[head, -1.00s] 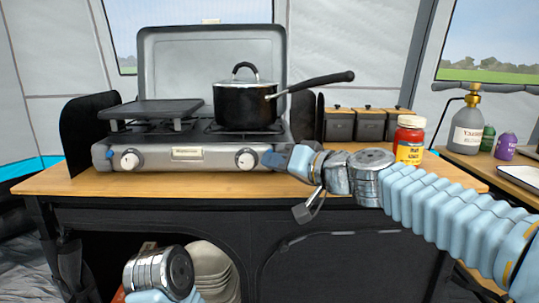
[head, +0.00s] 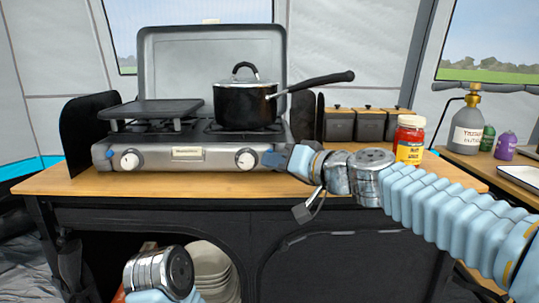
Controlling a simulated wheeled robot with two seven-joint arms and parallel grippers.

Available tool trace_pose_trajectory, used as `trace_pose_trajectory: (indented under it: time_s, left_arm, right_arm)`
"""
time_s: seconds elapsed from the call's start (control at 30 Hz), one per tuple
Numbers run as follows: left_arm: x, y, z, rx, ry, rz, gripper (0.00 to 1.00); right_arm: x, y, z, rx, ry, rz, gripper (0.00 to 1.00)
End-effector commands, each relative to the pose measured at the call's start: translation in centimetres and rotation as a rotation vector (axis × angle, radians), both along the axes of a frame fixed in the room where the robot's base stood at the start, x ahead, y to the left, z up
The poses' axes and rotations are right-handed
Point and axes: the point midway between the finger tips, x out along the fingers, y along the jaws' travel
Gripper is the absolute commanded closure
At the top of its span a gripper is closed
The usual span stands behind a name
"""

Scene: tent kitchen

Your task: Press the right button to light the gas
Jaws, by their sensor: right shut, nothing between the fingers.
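The camping stove (head: 187,157) stands on the wooden table top with its lid raised behind. Its front has a left knob (head: 130,160) and a right knob (head: 245,159). A small blue button shows at the front's left end; the right button is not visible, with my gripper in front of that end. My right gripper (head: 270,158) is shut and empty, its tip at the stove's right front corner beside the right knob. I cannot tell whether it touches. My left arm shows only at the bottom; its gripper is out of view.
A black saucepan (head: 246,104) sits on the right burner, its handle pointing right. A griddle plate (head: 157,109) covers the left burner. The table front (head: 80,182) is clear.

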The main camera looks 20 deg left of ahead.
Motion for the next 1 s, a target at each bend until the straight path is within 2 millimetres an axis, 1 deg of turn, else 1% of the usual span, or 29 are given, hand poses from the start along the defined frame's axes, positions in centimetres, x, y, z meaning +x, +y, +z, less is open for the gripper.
trace_pose_trajectory:
  time_s: [0.47,0.77,1.0]
  left_arm:
    - [0.0,0.0,0.0,0.0,0.0,0.0,0.54]
    - [0.0,0.0,-0.01,0.0,0.0,0.0,0.54]
    - [0.0,0.0,-0.01,0.0,0.0,0.0,0.54]
  right_arm:
    - [0.0,0.0,0.0,0.0,0.0,0.0,1.0]
    - [0.79,0.19,-0.05,-0.001,0.001,0.0,1.0]
    - [0.81,0.23,0.02,0.0,0.0,0.0,1.0]
